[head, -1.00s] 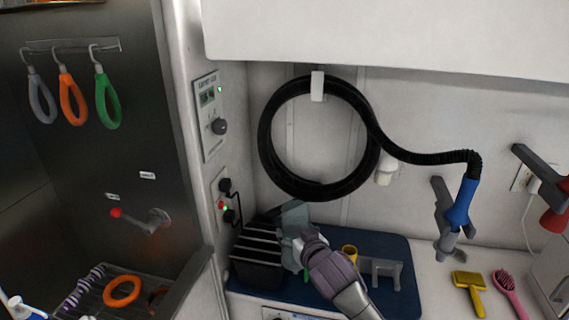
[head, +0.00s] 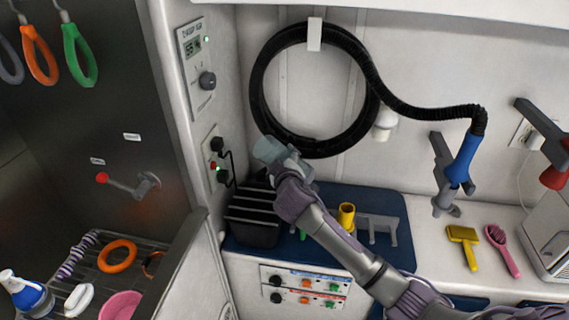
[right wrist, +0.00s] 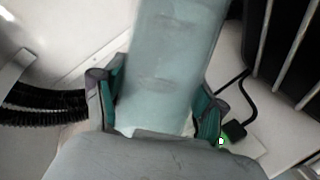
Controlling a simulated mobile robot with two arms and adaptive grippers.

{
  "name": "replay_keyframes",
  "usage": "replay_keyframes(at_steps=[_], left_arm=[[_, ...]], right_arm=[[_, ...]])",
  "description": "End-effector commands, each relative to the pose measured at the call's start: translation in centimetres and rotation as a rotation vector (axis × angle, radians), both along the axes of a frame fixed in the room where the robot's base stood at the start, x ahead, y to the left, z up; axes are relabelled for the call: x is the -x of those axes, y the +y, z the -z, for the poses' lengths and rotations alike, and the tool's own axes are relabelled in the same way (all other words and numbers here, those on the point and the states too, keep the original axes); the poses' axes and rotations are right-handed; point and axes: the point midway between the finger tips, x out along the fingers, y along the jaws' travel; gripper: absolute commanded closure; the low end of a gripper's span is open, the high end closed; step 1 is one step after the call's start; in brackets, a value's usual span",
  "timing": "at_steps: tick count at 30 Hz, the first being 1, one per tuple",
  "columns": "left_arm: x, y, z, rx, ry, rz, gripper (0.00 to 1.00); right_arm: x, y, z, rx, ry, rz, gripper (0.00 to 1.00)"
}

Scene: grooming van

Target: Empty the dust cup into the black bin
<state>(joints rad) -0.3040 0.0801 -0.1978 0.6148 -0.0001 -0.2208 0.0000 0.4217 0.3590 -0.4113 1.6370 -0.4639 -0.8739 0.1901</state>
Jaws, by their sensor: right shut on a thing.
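My right gripper (head: 285,167) is shut on a pale grey-teal cup (head: 268,150), which I take to be the dust cup. It holds the cup up in the air, tilted, by the back wall. In the right wrist view the cup (right wrist: 172,65) sits between the two teal-padded fingers and runs out of the top of the picture. A black box with pale bars (head: 252,216) stands below and slightly left of the cup; I cannot tell whether it is the black bin. The cup's contents are hidden. My left gripper is not in view.
A blue mat (head: 385,208) carries a yellow cup (head: 346,214) and a grey bracket (head: 380,230). A coiled black hose (head: 262,92) hangs behind my gripper. Power plugs (head: 222,176) are on the left panel. A yellow brush (head: 464,240) and pink brush (head: 500,248) lie right.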

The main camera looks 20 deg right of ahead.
Motion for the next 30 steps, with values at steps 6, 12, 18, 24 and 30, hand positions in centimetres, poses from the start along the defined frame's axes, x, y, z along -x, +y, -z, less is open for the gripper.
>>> replay_keyframes(at_steps=[6,12,18,24,30], left_arm=[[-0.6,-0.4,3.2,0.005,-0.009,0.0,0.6],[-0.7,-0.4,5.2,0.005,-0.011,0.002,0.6],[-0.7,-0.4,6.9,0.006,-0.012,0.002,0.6],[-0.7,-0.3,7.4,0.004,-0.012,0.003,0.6],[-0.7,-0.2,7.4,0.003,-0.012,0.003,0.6]], right_arm=[[-0.1,0.3,2.8,0.428,0.029,-0.001,0.64],[0.0,0.6,5.1,0.837,0.06,0.001,0.64],[0.0,0.5,6.4,1.124,0.08,0.0,0.64],[0.0,0.5,6.8,1.26,0.089,0.0,0.64],[0.0,0.5,6.8,1.281,0.091,0.0,0.64]])
